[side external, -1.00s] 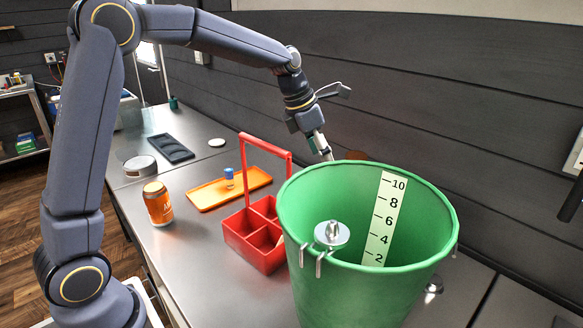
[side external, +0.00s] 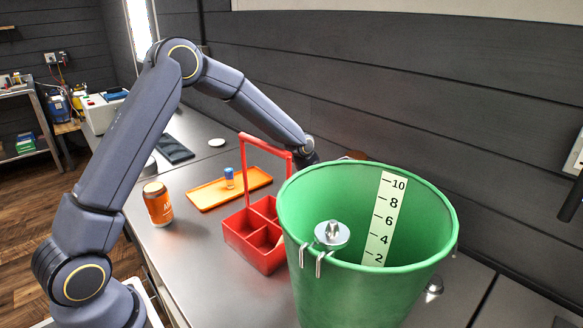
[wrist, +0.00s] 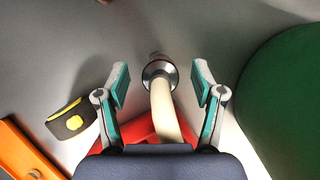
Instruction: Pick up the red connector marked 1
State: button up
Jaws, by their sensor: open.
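My gripper (wrist: 160,80) is open in the wrist view, with one teal-padded finger on each side of a cream hose (wrist: 168,112). The hose ends in a flared metal fitting (wrist: 158,70) that lies between the fingertips; I cannot tell whether the fingers touch it. I cannot make out a red connector or a mark 1 in either view. In the side view, my gripper is hidden behind the red carrier (side external: 258,252) and the green bucket (side external: 330,285).
The bucket also fills the right of the wrist view (wrist: 290,105). The carrier's tall handle stands close to my wrist. An orange tray (side external: 205,196) holds a blue-topped item (side external: 229,178). A black-and-yellow object (wrist: 72,120) lies left of my gripper.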

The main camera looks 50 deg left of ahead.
grip_shut()
dwell(0.6)
jog(key=shift+r, duration=0.15)
